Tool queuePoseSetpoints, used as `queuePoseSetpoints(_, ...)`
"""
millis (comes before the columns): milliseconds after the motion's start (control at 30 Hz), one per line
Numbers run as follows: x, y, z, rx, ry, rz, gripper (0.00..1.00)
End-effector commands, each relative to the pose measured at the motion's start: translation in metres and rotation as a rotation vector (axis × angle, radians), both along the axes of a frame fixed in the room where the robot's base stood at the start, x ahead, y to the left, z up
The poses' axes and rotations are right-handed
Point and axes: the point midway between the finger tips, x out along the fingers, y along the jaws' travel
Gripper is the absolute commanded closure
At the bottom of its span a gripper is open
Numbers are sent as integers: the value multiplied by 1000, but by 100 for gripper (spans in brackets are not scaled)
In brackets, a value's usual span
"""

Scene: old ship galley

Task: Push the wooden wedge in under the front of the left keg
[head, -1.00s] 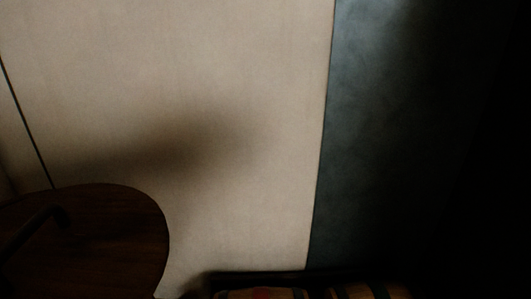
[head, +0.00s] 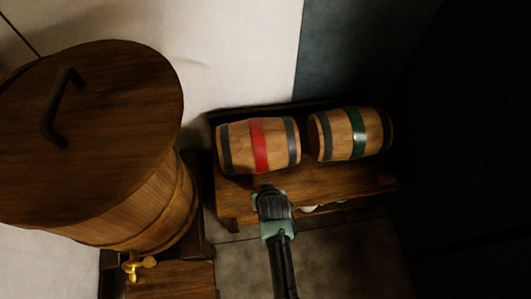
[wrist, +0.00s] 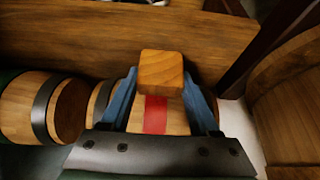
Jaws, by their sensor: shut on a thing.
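The left keg (head: 259,146), with a red band, lies on its side on a wooden shelf (head: 345,183) in the head view. In the wrist view its red band (wrist: 155,115) shows behind the jaws. My gripper (head: 268,190) is at the shelf, in front of this keg. In the wrist view my gripper (wrist: 160,84) is shut on the wooden wedge (wrist: 161,72), a light block between its blue fingers. The wedge cannot be made out in the head view. Whether it touches the keg is not clear.
A second keg (head: 350,134) with a green band lies to the right. A large lidded wooden barrel (head: 95,140) with a dark handle stands at the left, a brass tap (head: 131,268) near its foot. Open floor (head: 340,250) lies before the shelf.

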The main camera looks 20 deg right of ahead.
Motion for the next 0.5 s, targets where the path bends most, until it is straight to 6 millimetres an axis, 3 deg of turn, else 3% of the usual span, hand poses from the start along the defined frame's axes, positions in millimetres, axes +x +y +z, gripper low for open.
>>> queuePoseSetpoints(500,0,0,-43,-1,-2,1,69)
